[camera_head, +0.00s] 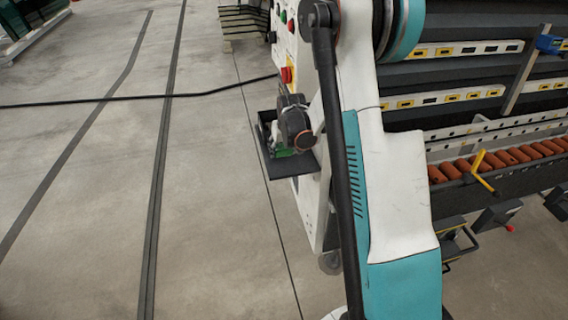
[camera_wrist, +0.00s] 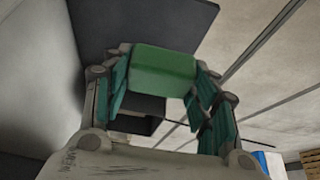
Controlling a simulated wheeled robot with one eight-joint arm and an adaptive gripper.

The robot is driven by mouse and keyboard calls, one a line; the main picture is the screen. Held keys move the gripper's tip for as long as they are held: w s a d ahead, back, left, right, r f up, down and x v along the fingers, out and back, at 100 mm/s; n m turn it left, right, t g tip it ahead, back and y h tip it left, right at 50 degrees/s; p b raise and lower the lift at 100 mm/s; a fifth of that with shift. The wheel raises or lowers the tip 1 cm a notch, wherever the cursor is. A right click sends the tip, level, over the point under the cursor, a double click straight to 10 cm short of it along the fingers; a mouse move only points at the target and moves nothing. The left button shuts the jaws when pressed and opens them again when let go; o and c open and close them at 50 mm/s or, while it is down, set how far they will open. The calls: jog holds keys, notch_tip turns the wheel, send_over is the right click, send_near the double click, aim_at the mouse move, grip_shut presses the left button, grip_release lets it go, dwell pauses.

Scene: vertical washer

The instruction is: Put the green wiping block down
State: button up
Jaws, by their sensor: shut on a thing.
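The green wiping block (camera_wrist: 165,68) is between the two fingers of my gripper (camera_wrist: 163,80) in the wrist view, and the fingers press on its left and right sides. In the head view my gripper (camera_head: 289,132) is at a small black tray (camera_head: 296,165) on the side of the white machine, and only a sliver of the green block (camera_head: 283,152) shows beneath it. A dark flat panel (camera_wrist: 150,22) lies beyond the block in the wrist view. I cannot tell whether the block touches the tray.
The white machine panel with a red button (camera_head: 287,75) stands close beside my gripper. A black cable (camera_head: 150,97) crosses to it. My arm hides part of the machine. Roller racks (camera_head: 500,160) stand at right.

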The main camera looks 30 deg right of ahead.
aim_at(283, 165)
notch_tip(283, 165, down, 2)
jog(key=shift+f+b, duration=0.2)
jog(key=shift+b, duration=0.25)
jog(key=shift+s+d+f+b, duration=0.15)
jog(key=shift+f+b, duration=0.5)
jog(key=shift+f, duration=0.4)
jog(key=shift+w+d+f+b, duration=0.1)
jog(key=shift+f+b, duration=0.55)
jog(key=shift+f, duration=0.4)
jog(key=shift+f+b, duration=0.3)
jog(key=o, duration=1)
jog(key=shift+o, duration=0.2)
jog(key=shift+r+p, duration=0.15)
jog(key=shift+p, duration=0.2)
jog(key=p+v, duration=0.5)
jog(key=v, duration=0.8)
jog(key=shift+s+a+r, duration=0.15)
jog(key=shift+a+r, duration=0.15)
